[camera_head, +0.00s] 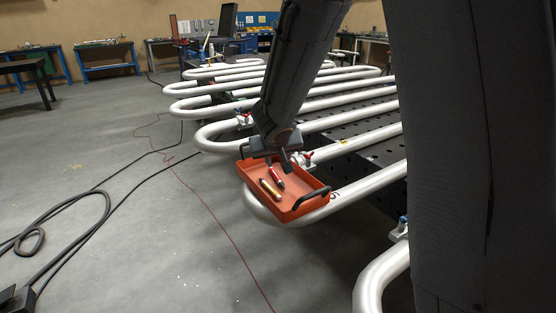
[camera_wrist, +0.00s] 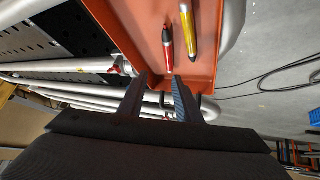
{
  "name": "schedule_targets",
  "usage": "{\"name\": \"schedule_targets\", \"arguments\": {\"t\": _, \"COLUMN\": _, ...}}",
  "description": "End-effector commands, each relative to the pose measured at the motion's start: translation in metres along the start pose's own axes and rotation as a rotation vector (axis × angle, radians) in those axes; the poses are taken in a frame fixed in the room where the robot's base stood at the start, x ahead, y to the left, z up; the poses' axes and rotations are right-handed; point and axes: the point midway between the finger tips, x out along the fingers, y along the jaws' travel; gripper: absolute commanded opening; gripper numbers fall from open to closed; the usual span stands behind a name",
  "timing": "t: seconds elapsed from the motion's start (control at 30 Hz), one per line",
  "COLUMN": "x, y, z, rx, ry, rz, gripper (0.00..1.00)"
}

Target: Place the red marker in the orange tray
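The orange tray (camera_head: 293,212) rests on the white pipe coils in the head view, with black handles at its ends. The red marker (camera_head: 277,175) lies inside it on the tray floor, beside a yellow-orange marker (camera_head: 268,188). In the wrist view the tray (camera_wrist: 135,22) is at the top, with the red marker (camera_wrist: 167,48) left of the yellow one (camera_wrist: 188,30). My gripper (camera_head: 278,158) is over the tray's far end. Its fingers (camera_wrist: 161,80) are apart with nothing held between them, and the red marker's near end lies just beyond the fingertips.
Serpentine white pipes (camera_head: 218,107) lie on a dark perforated table (camera_head: 372,152). Small red-handled clamps (camera_head: 306,157) stand near the tray. Black cables (camera_head: 75,196) and a thin red line run over the grey floor, which is mostly clear at left.

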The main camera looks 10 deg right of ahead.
Motion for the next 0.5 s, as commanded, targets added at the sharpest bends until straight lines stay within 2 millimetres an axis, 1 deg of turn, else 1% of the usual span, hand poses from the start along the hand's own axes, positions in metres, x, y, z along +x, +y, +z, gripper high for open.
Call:
{"name": "schedule_targets", "arguments": {"t": 0.37, "x": -0.004, "y": 0.001, "z": -0.002, "rx": 0.000, "ry": -0.001, "rz": 0.000, "gripper": 0.31}}
{"name": "schedule_targets", "arguments": {"t": 0.5, "x": -0.024, "y": 0.000, "z": -0.004, "rx": 0.002, "ry": 0.004, "rz": -0.001, "gripper": 0.31}}
